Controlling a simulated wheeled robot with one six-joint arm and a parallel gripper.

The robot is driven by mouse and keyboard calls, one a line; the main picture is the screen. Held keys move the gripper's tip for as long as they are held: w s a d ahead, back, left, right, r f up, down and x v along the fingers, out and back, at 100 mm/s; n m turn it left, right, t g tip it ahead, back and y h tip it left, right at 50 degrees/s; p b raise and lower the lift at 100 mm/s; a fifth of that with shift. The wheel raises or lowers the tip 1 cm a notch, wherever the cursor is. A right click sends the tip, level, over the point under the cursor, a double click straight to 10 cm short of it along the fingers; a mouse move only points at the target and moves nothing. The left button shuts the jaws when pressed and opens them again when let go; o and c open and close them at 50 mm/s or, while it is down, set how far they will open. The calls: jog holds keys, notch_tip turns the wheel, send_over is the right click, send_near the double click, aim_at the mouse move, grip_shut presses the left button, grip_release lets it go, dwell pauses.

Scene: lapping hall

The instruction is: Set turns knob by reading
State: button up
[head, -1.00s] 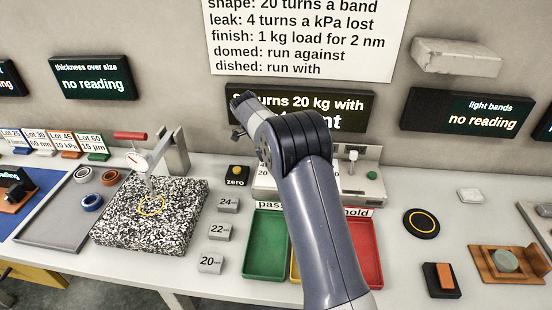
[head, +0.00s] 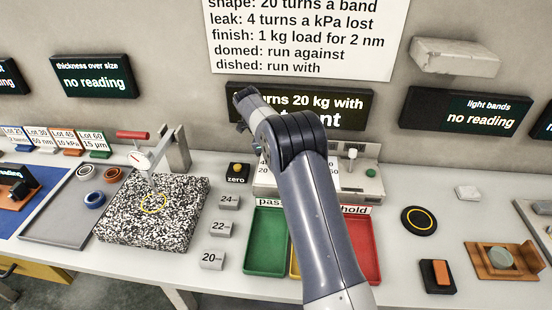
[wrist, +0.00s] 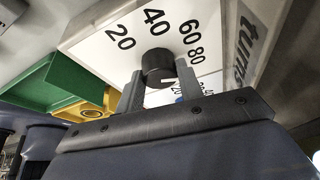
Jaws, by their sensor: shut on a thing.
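The black turns knob (wrist: 157,63) sits on a white dial face (wrist: 105,42) marked 20, 40, 60 and 80 in the wrist view. My gripper (wrist: 160,82) is shut on the knob, one finger on each side. The knob's pointer setting cannot be told. In the head view my arm covers the knob and much of its panel (head: 265,180). The display (head: 352,104) behind it reads "turns 20 kg with"; its left end and most of its second line are hidden. The wall sheet (head: 305,40) reads "shape: 20 turns a band".
A green tray (head: 264,268) and a red tray (head: 365,240) stand in front of the panel, a yellow one mostly hidden between. Weight blocks (head: 221,229) stand between. A second lever (head: 351,160) rises right of my arm.

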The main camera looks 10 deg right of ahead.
jog(key=o, duration=1)
jog(key=v, duration=1)
jog(key=shift+r+p, duration=0.35)
jog(key=shift+p, duration=0.1)
jog(key=b+x, duration=0.1)
jog(key=x, duration=0.9)
jog(key=shift+f, duration=0.4)
